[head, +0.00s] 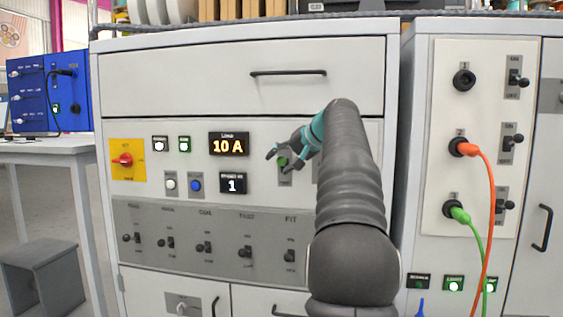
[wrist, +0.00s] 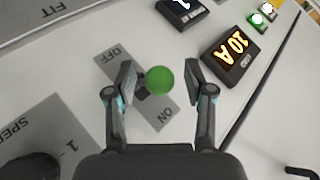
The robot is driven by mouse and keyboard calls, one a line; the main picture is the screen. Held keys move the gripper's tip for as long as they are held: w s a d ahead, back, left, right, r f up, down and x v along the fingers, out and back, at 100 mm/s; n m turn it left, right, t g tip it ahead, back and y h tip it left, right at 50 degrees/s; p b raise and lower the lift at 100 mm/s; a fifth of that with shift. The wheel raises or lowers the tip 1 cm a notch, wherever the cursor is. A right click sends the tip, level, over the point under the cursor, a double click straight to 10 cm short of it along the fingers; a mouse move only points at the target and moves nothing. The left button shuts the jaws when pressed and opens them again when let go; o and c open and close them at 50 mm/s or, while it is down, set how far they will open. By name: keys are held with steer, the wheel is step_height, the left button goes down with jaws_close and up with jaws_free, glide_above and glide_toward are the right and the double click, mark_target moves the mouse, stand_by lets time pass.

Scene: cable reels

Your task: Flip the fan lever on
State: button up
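A lever with a round green knob (head: 283,160) stands on a small grey OFF/ON plate in the middle of the cabinet's control panel. In the wrist view the green knob (wrist: 159,80) sits between my two fingers, with a small gap on each side. The OFF mark is at the upper left of the plate (wrist: 112,58) and ON at the lower right. I see no readable fan label, and the lever's tilt is hard to tell. My gripper (head: 277,151) is open around the knob; it also shows in the wrist view (wrist: 160,81).
A 10 A display (head: 228,144) and a second display reading 1 (head: 233,185) are left of the lever. A row of dark levers on a grey strip (head: 220,262) runs below. A side panel (head: 440,90) holds switches and plugged orange and green cables.

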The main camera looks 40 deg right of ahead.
steer(key=v, duration=1.2)
stand_by(0.4)
steer(key=s+a+f+n+g, duration=0.1)
steer(key=a+f+g, duration=0.1)
steer(key=a+f, duration=0.8)
steer(key=s+a+f+n+g, duration=0.15)
steer(key=a+f, duration=0.25)
steer(key=a, duration=1.1)
steer(key=s+a+f+n, duration=0.2)
steer(key=s+a+f, duration=0.2)
steer(key=s+f, duration=0.2)
steer(key=s+a+f+n+g+h, duration=0.1)
steer(key=s+a+f, duration=0.3)
steer(key=f, duration=0.5)
steer(key=s+a+f+n+g, duration=0.1)
steer(key=s+a+f+n, duration=0.2)
steer(key=s+a+f, duration=0.2)
step_height(320, 180, down, 4)
steer(key=s, duration=0.3)
steer(key=shift+h, duration=0.3)
